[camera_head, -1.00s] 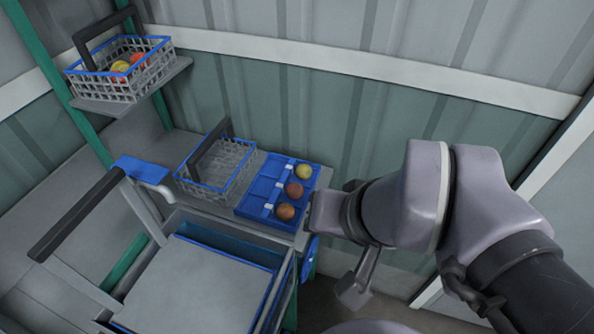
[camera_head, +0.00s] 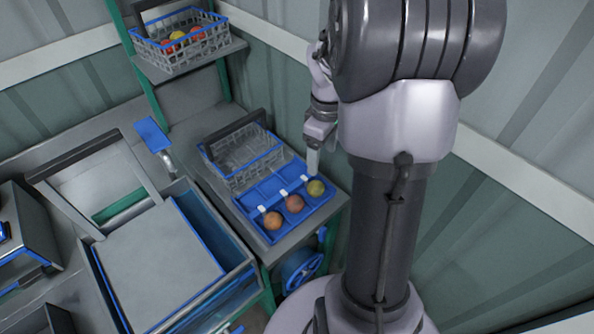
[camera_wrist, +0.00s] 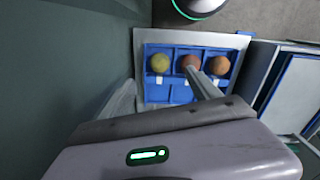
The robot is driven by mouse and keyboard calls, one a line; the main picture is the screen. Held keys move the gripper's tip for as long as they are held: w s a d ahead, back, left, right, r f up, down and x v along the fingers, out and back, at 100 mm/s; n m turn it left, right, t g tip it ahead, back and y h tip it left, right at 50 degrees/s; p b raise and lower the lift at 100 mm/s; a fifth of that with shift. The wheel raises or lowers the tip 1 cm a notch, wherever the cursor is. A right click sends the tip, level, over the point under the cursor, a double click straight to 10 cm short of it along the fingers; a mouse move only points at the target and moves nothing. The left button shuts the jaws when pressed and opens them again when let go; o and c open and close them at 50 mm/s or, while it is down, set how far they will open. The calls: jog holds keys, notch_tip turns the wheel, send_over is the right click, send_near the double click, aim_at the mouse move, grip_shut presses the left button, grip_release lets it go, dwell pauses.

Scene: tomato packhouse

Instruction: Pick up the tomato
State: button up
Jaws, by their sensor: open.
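Three tomatoes sit in a row in separate compartments of a blue divided tray (camera_head: 265,190): a yellow-green one (camera_head: 316,188), a reddish one (camera_head: 294,204) and an orange one (camera_head: 273,221). In the wrist view the yellow-green tomato (camera_wrist: 160,63) is at left, the reddish one (camera_wrist: 190,62) in the middle, the orange one (camera_wrist: 219,66) at right. My gripper (camera_head: 313,163) is open and empty, above and behind the yellow-green tomato. In the wrist view one finger of my gripper (camera_wrist: 165,92) overlaps the reddish tomato's lower edge. The other finger is left of the tray.
An empty wire basket (camera_head: 242,160) with a dark handle stands directly behind the tray. A second basket (camera_head: 182,45) with tomatoes sits on a higher shelf. A grey-lidded bin (camera_head: 160,270) is at lower left. The corrugated wall is close behind the tray.

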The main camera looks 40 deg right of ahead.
aim_at(317, 184)
notch_tip(317, 184, down, 9)
jog(key=b, duration=0.3)
jog(key=shift+a+r, duration=0.1)
jog(key=shift+r, duration=0.1)
jog(key=f+b, duration=0.1)
jog(key=f, duration=0.1)
jog(key=f+b, duration=0.1)
jog(key=w+f+b, duration=0.1)
jog(key=f, duration=0.1)
jog(key=shift+f, duration=0.3)
jog(key=shift+r, duration=0.2)
jog(key=shift+c, duration=0.4)
jog(key=c, duration=0.9)
